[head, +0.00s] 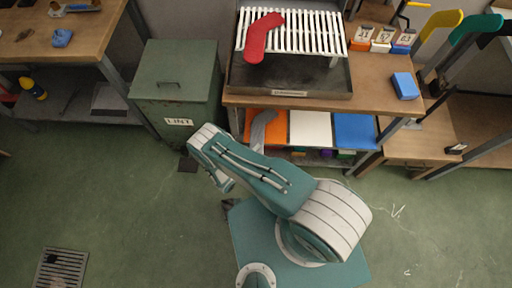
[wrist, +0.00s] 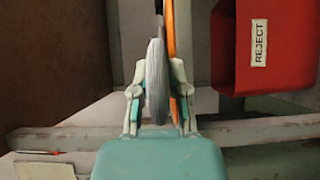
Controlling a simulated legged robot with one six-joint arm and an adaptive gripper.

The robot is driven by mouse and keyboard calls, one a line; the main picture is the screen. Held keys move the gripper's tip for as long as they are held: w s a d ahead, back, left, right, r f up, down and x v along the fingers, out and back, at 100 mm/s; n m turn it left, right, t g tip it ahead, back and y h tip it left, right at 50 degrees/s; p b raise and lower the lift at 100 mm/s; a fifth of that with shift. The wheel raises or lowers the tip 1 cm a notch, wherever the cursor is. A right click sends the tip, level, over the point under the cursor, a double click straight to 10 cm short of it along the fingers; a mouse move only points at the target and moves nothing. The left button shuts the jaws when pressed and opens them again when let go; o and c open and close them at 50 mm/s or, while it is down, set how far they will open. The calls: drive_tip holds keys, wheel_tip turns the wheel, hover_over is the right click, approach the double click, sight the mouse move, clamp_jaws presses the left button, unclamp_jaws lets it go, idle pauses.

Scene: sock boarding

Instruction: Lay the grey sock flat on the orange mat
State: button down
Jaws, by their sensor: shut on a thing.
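The grey sock (head: 262,130) shows in the head view in front of the orange mat (head: 280,130), on the lower level of the middle bench. Its lower end meets my arm, which hides my gripper there. In the wrist view my gripper (wrist: 158,92) is shut on the grey sock (wrist: 156,65), which stands edge-on between the two fingers. A thin orange strip, seemingly the mat edge-on (wrist: 170,35), runs right beside the sock. I cannot tell whether sock and mat touch.
White (head: 310,128) and blue (head: 355,131) mats lie right of the orange one. A red sock (head: 262,36) lies on the white rack (head: 300,30) above. A green LINT bin (head: 176,85) stands left. A red REJECT bin (wrist: 265,45) is close right in the wrist view.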

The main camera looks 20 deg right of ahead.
drive_tip(key=c, duration=0.5)
unclamp_jaws()
drive_tip(key=shift+c, duration=0.2)
drive_tip(key=o, duration=0.3)
drive_tip(key=shift+o, duration=0.2)
drive_tip(key=shift+f, duration=0.6)
drive_tip(key=v, duration=0.8)
idle(0.7)
